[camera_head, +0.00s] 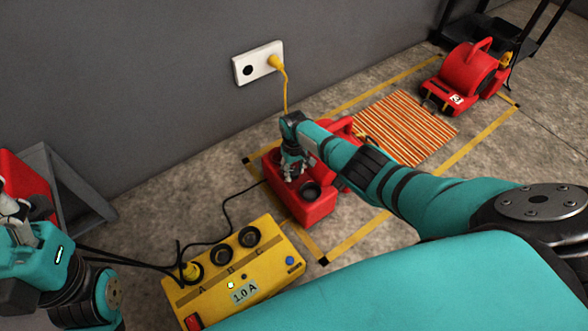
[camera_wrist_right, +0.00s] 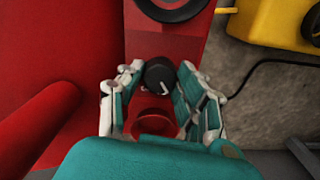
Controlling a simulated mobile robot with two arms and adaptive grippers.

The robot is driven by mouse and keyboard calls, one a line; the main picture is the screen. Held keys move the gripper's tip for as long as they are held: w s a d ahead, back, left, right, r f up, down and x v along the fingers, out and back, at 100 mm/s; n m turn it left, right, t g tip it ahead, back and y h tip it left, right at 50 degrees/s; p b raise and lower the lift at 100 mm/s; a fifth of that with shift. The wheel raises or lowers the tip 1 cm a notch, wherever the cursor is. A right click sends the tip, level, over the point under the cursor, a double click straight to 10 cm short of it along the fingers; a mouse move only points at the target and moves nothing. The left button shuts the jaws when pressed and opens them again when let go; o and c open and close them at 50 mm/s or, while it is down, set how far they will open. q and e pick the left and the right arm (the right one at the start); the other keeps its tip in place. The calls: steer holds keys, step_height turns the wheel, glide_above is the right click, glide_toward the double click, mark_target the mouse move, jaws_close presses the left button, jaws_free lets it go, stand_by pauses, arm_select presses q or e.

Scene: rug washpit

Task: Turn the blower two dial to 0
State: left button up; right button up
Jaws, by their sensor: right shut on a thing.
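A red blower (camera_head: 312,212) stands on the floor in the middle of the head view, partly covered by my right arm. Its black dial (camera_wrist_right: 160,76) with a white pointer line shows in the right wrist view. The pointer slants toward the lower right of that picture; no scale numbers are readable. My right gripper (camera_head: 292,170) is over the blower, its fingers on both sides of the dial (camera_wrist_right: 158,92) and shut on it. The fingers hide the dial in the head view. My left gripper (camera_head: 14,208) is at the left edge, its fingers partly cut off.
A second red blower (camera_head: 468,78) with a white label stands at the back right. A striped orange mat (camera_head: 408,127) lies between them. A yellow box (camera_head: 236,272) with sockets and a "1.0 A" display is in front. A wall socket (camera_head: 258,63) holds a yellow plug. Black cables cross the floor.

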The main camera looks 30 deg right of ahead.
steer(key=n, duration=0.6)
steer(key=shift+a, duration=0.1)
steer(key=n, duration=0.3)
steer(key=shift+n, duration=1)
steer(key=o, duration=0.9)
steer(key=shift+r, duration=0.15)
